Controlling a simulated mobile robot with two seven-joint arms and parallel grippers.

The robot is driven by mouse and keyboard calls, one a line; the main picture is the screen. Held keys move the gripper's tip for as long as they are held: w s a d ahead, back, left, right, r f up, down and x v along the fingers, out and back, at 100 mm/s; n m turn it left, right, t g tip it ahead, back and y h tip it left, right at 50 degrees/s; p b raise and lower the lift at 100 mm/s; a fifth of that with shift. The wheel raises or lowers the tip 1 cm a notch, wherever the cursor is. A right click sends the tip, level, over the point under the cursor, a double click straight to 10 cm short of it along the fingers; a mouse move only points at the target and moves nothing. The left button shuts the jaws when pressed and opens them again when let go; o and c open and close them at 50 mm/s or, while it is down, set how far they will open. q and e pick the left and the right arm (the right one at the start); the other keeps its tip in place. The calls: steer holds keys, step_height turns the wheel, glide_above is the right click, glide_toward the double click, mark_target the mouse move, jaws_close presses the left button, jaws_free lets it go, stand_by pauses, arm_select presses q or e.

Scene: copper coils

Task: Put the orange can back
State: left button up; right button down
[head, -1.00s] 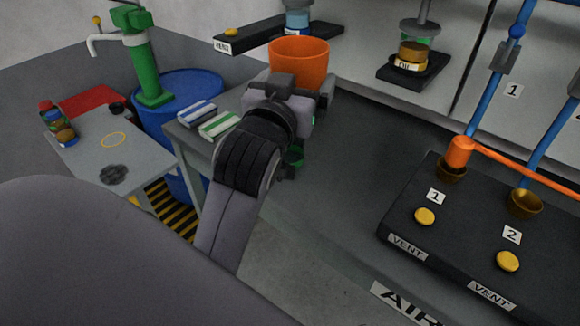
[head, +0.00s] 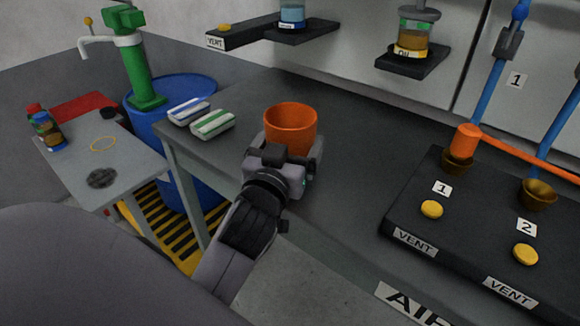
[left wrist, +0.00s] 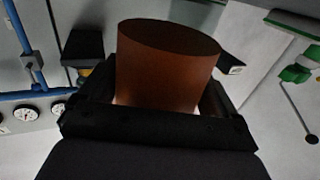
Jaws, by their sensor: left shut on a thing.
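The orange can (head: 291,124) is upright, held by my left gripper (head: 292,150) over the grey bench, near its front edge. I cannot tell whether its base touches the bench. In the left wrist view the can (left wrist: 165,72) stands between the two fingers, with its lower part hidden by the gripper. My left gripper is shut on it. A thin yellow ring (head: 103,144) is marked on the grey side table (head: 135,170) at the left, with nothing standing in it. My right gripper is not in view.
Two striped blocks (head: 212,124) lie on the bench's left end. A blue drum (head: 175,105) with a green pump stands behind the side table. Small cans (head: 47,132) and a dark round patch (head: 102,178) are on that table. A black vent panel (head: 430,200) fills the bench's right.

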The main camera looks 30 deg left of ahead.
arm_select(q)
steer(key=shift+f+b, duration=0.65)
steer(key=shift+f, duration=1.35)
steer(key=shift+f, duration=0.2)
steer(key=o, duration=1.1)
